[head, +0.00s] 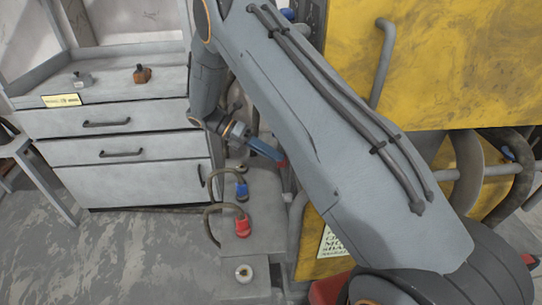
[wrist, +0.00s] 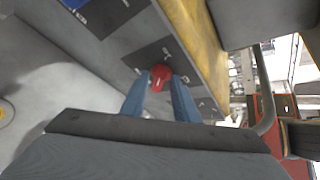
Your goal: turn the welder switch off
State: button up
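A red knob (wrist: 160,76), apparently the welder switch, sits on a dark square plate (wrist: 150,60) on the grey face of the machine. A small bit of red (head: 282,163) shows at the fingertips in the head view. My gripper (wrist: 161,80) has its two blue fingers apart, one on each side of the knob at their tips. I cannot tell whether the fingers touch it. In the head view my gripper (head: 278,156) points down and right at the grey panel, and my arm hides much of that panel. The knob's setting is not readable.
A yellow machine (head: 460,60) with a grey pipe handle (head: 384,60) stands at the right. A blue plug (head: 242,192) and a red plug (head: 242,228) with cables sit below my gripper. A grey drawer cabinet (head: 120,150) stands at the left. Open floor lies in front of it.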

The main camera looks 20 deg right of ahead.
jog(key=v, duration=0.7)
jog(key=shift+w+a+b, duration=0.2)
jog(key=shift+a+b, duration=0.1)
jog(key=shift+a, duration=0.05)
jog(key=shift+r, duration=0.15)
